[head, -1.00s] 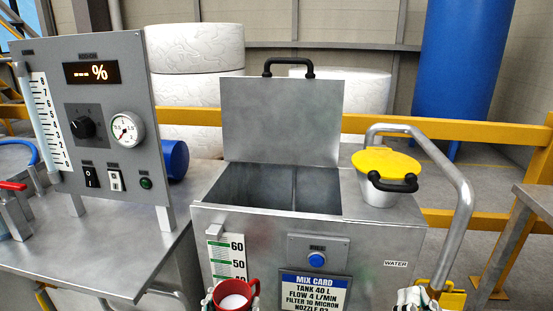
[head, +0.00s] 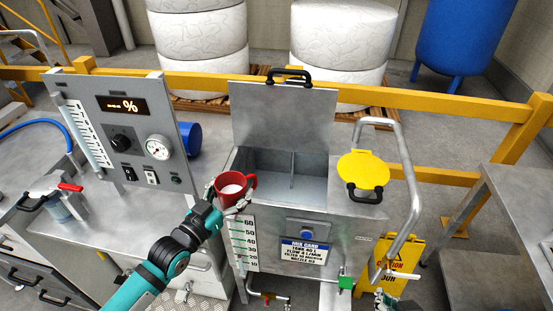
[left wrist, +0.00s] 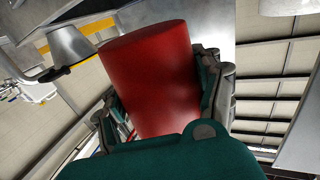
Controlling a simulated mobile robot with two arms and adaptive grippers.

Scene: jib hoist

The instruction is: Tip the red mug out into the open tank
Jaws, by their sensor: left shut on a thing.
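The red mug (head: 225,191) is upright or nearly so, with white contents showing at its mouth and its handle on the right. My left gripper (head: 233,204) is shut on it, at the front left corner of the open tank (head: 310,215). In the left wrist view the mug (left wrist: 155,75) sits between the two fingers. The tank's lid (head: 283,118) stands raised at the back, and its opening shows a divider (head: 292,170).
A yellow-lidded pot (head: 363,170) with a black handle sits on the tank's right side, beside a bent metal rail (head: 405,165). A gauge panel (head: 125,130) stands on the bench to the left. A yellow caution sign (head: 402,258) stands on the floor at right.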

